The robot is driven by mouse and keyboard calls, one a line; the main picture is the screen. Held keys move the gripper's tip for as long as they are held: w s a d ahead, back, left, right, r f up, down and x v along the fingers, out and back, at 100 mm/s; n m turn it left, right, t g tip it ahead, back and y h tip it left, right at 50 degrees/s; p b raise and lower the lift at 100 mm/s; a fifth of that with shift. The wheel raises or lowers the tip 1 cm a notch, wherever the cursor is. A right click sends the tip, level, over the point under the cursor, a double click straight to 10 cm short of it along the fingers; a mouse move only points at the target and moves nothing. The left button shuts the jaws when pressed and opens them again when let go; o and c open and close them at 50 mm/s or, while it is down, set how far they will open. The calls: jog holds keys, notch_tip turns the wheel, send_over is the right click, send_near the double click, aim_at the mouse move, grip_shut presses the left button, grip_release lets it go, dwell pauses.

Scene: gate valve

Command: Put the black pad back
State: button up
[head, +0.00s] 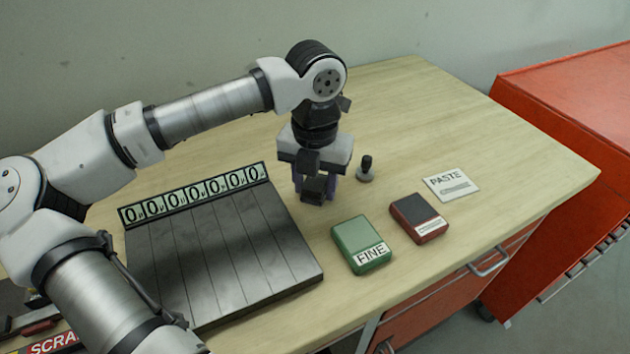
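My gripper (316,188) points down over the table, behind the green pad and right of the number strip. A small dark block, which I take as the black pad (315,190), shows between its purple fingers. The fingers appear shut on it. The wrist partly hides it, and I cannot tell whether its underside touches the table. A red block with a dark top (418,217) lies to the right, apart from the gripper. A green block labelled FINE (361,244) lies in front of the gripper.
A dark slatted plate (215,255) with a strip of zeros (195,194) lies left. A small black-knobbed piece (366,169) stands right of the gripper. A PASTE card (451,185) lies further right. The table's back right (430,110) is clear. A red cabinet (570,110) stands beyond.

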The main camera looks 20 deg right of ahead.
aim_at(315, 181)
jog(key=shift+o, duration=1.2)
jog(key=shift+r, duration=0.15)
notch_tip(315, 181, up, 12)
jog(key=b, duration=0.1)
